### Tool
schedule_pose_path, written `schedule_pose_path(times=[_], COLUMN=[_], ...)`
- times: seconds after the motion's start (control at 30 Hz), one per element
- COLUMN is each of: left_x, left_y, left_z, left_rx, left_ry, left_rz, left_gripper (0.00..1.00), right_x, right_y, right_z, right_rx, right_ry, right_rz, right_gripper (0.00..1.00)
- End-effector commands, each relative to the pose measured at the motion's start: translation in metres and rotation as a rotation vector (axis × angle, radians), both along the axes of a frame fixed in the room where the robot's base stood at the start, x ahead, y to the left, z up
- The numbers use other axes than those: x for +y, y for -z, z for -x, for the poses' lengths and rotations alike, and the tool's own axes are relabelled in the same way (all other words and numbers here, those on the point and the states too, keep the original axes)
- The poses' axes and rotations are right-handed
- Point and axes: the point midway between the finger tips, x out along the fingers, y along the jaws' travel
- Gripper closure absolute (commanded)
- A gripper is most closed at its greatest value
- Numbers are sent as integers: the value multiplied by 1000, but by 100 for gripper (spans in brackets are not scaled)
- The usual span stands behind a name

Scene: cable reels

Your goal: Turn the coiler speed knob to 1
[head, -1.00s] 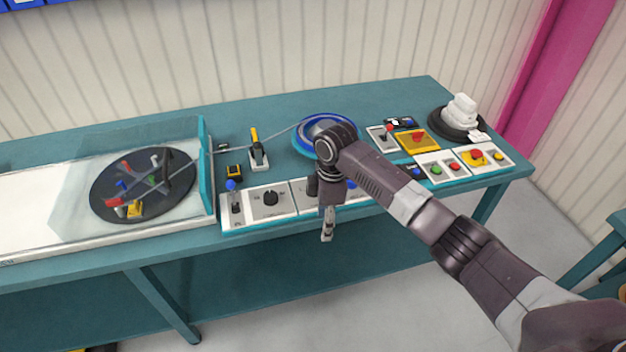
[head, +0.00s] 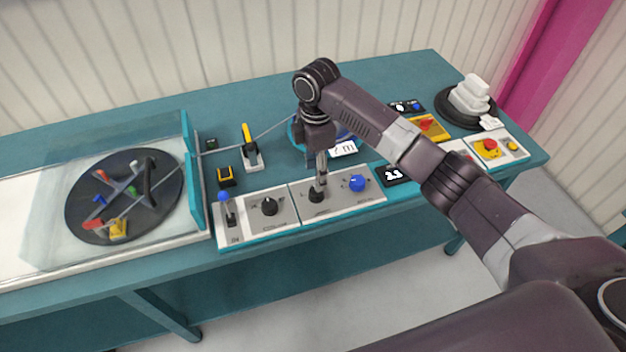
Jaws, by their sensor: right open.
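A control panel (head: 290,222) runs along the front edge of the bench. It carries a black knob (head: 268,207), a second black knob (head: 316,195) and a blue knob (head: 357,183). The labels are too small to read, so I cannot tell by name which knob is the coiler speed knob. My right gripper (head: 321,180) points down directly above the second black knob. It is open, with its tips at or just over the knob; contact cannot be told. My left gripper is out of view.
A lever with a blue ball (head: 224,197) stands at the panel's left end. A yellow-handled lever (head: 249,145) stands behind. A clear cover (head: 60,215) encloses a black turntable at left. A yellow-and-red switch (head: 428,125) sits at right.

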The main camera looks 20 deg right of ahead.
Motion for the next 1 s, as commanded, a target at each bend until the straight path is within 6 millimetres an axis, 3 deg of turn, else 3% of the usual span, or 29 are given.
schedule_pose_path(times=[0.37, 0.77, 1.0], left_x=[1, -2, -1], left_y=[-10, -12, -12], left_z=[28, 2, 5], left_rx=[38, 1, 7], left_ry=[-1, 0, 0], left_rz=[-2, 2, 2], left_gripper=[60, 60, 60], right_x=[0, 0, 0], right_y=[56, 66, 66], right_z=[1, 1, 1], right_rx=[2, 0, 0], right_ry=[1, -1, -1], right_rz=[0, 0, 0], right_gripper=[53, 53, 80])
